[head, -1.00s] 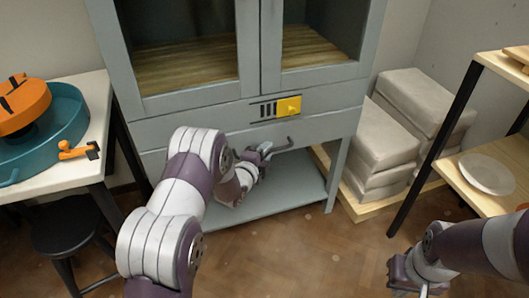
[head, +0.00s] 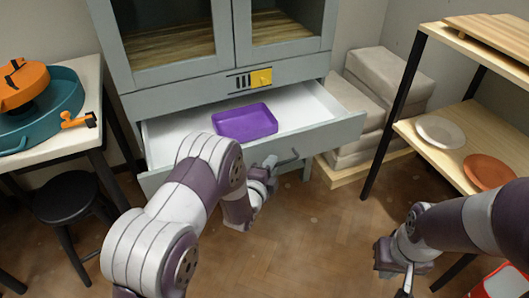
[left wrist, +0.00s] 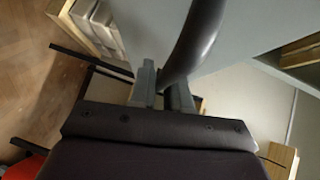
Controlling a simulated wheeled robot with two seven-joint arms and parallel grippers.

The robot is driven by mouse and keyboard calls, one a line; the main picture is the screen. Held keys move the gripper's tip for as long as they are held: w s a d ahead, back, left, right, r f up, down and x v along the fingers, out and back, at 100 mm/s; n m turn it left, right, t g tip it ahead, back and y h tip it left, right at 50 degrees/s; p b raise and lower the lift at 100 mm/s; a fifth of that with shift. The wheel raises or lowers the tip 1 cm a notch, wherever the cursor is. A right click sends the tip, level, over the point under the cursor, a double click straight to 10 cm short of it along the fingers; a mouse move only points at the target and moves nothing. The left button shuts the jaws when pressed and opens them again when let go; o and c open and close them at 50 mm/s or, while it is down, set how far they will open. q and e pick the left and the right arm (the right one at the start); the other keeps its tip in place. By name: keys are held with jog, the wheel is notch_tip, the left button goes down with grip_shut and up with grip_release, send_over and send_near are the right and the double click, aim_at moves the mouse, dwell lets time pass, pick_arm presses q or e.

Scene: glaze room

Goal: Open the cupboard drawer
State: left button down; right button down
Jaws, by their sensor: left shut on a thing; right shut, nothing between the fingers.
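The grey cupboard (head: 200,97) stands at the back with its drawer (head: 322,138) pulled well out below the glazed doors. A purple tray (head: 246,122) lies inside the white drawer. My left gripper (head: 272,166) is at the drawer front, shut on the drawer handle (head: 288,160). In the left wrist view the handle (left wrist: 196,40) is a dark curved bar running between the fingers of my left gripper (left wrist: 163,92). My right gripper (head: 408,282) is at the lower right, shut and empty, away from the cupboard.
A table with a teal and orange wheel (head: 45,110) stands at the left, a black stool (head: 75,195) below it. Wooden shelves (head: 425,140) with plates stand at the right. Wrapped grey blocks (head: 390,78) sit beside the cupboard. The floor in front is clear.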

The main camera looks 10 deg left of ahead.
pick_arm(q)
jog(key=shift+s+d+p, duration=0.2)
jog(key=shift+s+d, duration=0.45)
jog(key=shift+s, duration=0.3)
jog(key=shift+s+d+p, duration=0.2)
jog(key=shift+s+d, duration=0.4)
jog(key=shift+s, duration=0.35)
jog(key=c, duration=1.2)
grip_release()
jog(key=p+v, duration=0.3)
jog(key=v, duration=0.9)
jog(key=shift+s+p, duration=0.35)
jog(key=shift+s, duration=0.05)
